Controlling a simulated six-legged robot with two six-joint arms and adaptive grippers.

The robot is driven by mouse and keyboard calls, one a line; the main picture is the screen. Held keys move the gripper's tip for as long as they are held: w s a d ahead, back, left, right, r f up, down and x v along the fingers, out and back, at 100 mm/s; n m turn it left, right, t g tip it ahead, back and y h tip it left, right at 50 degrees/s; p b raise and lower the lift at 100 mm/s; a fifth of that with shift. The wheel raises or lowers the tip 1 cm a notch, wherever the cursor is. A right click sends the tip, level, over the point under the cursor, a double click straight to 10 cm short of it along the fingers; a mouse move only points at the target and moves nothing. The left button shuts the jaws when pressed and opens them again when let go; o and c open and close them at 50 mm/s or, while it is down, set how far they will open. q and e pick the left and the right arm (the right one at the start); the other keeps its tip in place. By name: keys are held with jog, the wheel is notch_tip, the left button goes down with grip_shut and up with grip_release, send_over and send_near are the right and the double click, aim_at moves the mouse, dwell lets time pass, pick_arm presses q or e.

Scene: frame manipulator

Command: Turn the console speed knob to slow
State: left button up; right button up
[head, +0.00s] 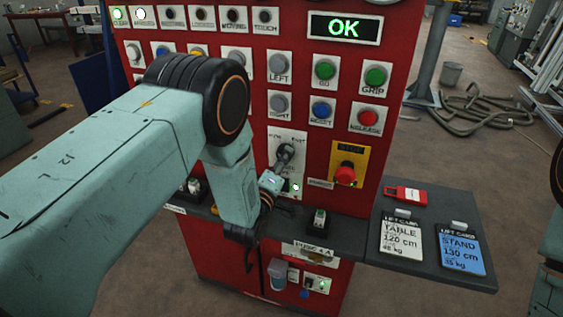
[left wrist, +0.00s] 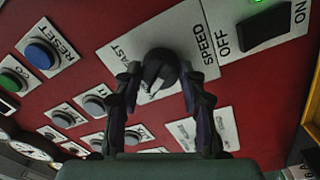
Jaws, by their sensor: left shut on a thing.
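The speed knob is a dark round knob on a white plate (head: 290,140) on the red console, below the grey LEFT and RIGHT buttons. In the left wrist view the knob (left wrist: 160,66) sits between the two fingers of my left gripper (left wrist: 160,84), which is shut on it. The words FAST and SPEED show on the plate there; the knob's exact setting is hard to tell. My right gripper is not in view.
A red stop button (head: 345,174) on a yellow plate is just right of the knob. A green-lit OK display (head: 345,27) is above.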

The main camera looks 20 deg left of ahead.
pick_arm(q)
jog(key=shift+d, duration=0.1)
dwell(0.4)
jog(key=o, duration=1.2)
jog(key=shift+c, duration=0.2)
jog(key=s, duration=1.2)
jog(key=shift+a+f, duration=0.25)
jog(key=shift+a, duration=0.1)
